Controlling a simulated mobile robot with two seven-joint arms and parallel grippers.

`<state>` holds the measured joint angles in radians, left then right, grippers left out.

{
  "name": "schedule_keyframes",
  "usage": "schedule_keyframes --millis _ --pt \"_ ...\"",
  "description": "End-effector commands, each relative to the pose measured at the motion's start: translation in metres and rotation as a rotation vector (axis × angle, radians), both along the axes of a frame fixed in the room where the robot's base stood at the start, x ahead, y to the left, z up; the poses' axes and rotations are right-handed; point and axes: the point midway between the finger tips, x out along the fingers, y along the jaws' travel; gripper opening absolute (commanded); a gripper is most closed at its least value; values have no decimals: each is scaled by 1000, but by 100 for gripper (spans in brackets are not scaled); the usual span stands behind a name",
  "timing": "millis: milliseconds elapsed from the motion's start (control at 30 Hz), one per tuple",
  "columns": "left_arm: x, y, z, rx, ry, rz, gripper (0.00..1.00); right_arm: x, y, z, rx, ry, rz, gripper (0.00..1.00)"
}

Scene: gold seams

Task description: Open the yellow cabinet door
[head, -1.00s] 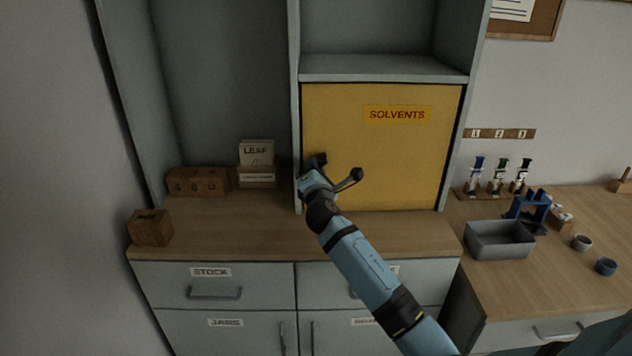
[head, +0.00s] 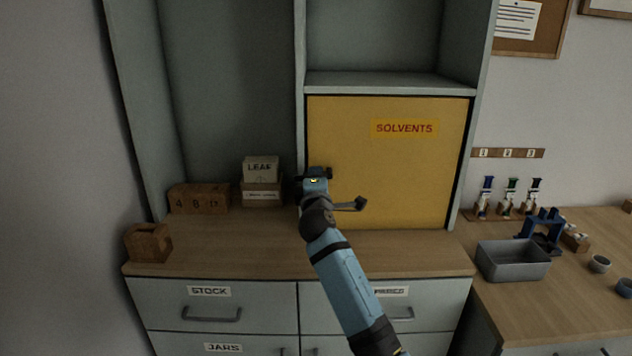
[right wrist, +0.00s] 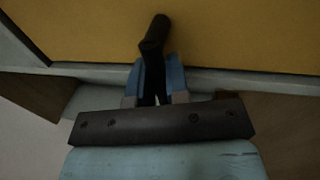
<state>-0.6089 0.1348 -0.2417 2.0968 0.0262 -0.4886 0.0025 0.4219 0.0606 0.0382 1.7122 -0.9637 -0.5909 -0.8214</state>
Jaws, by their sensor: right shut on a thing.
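The yellow cabinet door (head: 400,175), labelled SOLVENTS, looks shut in its grey frame. My right gripper (head: 316,178) is at the door's left edge, in its lower half. In the right wrist view the yellow door (right wrist: 230,35) fills the top. There the blue fingers of my right gripper (right wrist: 154,78) are closed around a dark handle (right wrist: 155,35), whose end sticks out beyond them. In the head view my gripper hides most of the grip on the handle. My left gripper is not in view.
A wooden counter (head: 230,245) runs below the door, with a LEAF box (head: 262,170) and wooden number blocks (head: 198,200) to the left. Drawers (head: 205,302) are underneath. On the right bench are a grey tray (head: 512,262) and several bottles. The space before the door is otherwise clear.

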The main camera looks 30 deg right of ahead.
Motion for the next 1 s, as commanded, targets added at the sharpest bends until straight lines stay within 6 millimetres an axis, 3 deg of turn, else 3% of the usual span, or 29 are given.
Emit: schedule_keyframes --millis 567,1000 --pt "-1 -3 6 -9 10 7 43 -7 2 3 2 -1 20 0" --pt "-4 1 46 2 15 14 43 -87 26 5 -1 4 240 0"
